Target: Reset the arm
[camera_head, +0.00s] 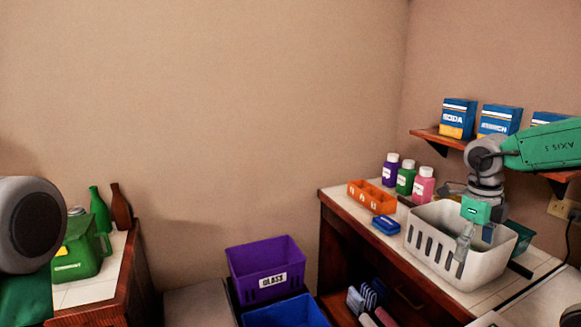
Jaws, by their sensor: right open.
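My right arm comes in from the right with a green link and a grey wrist. My right gripper (478,225) points down at the white slotted basket (425,246) on the right counter. It is open; its lower parts are partly hidden by the basket. A clear, glass-like bottle (463,245) shows at the basket, just left of and below the gripper; I cannot tell whether they touch. A grey round joint of my left arm fills the left edge; my left gripper is out of the frame.
An orange divided tray (372,196), a blue item (386,225) and capped bottles (407,178) stand left of the basket. A shelf (436,137) with boxes is above. A purple GLASS bin (267,270) and a blue bin (287,314) stand low. A green can (78,250) is left.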

